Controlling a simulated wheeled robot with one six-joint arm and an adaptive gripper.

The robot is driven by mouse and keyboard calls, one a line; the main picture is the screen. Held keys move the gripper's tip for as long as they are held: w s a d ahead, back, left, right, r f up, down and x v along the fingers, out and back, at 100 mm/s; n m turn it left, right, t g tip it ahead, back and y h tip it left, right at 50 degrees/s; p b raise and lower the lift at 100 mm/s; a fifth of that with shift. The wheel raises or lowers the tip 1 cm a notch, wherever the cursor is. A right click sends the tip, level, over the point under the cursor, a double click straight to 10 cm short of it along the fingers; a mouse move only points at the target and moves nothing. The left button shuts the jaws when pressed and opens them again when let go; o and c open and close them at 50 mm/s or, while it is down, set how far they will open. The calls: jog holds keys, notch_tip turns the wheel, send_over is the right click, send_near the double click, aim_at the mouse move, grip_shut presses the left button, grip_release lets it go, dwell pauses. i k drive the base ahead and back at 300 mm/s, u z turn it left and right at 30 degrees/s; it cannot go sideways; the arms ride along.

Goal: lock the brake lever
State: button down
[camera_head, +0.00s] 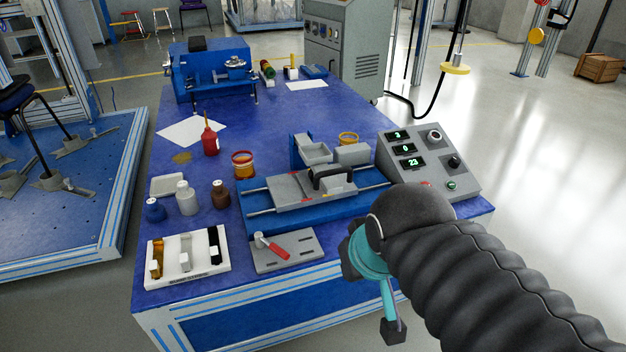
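A small lever with a red grip and a pale metal head (271,245) lies on a grey slotted plate (299,258) at the table's front edge. It looks like the brake lever, but I cannot tell whether it is locked. My gripper (390,326), teal with dark parts, hangs at the front edge, to the right of and nearer than the lever. It is apart from the lever and I see nothing held. Only one fingertip shows clearly, so its opening is unclear. My black ribbed arm covers the table's front right corner.
Behind the plate, a grey carriage (313,193) with a black handle sits on a blue railed base (323,212). A control box with green displays (431,162) stands right. A white tray (187,268) and small bottles (187,198) stand left. The table's back middle is mostly clear.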

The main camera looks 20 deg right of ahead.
aim_at(273, 247)
jog(key=z, duration=0.3)
jog(key=k, duration=0.85)
jog(key=z, duration=0.65)
jog(key=k, duration=0.5)
jog(key=u, duration=0.65)
jog(key=i, duration=0.9)
jog(key=u, duration=0.45)
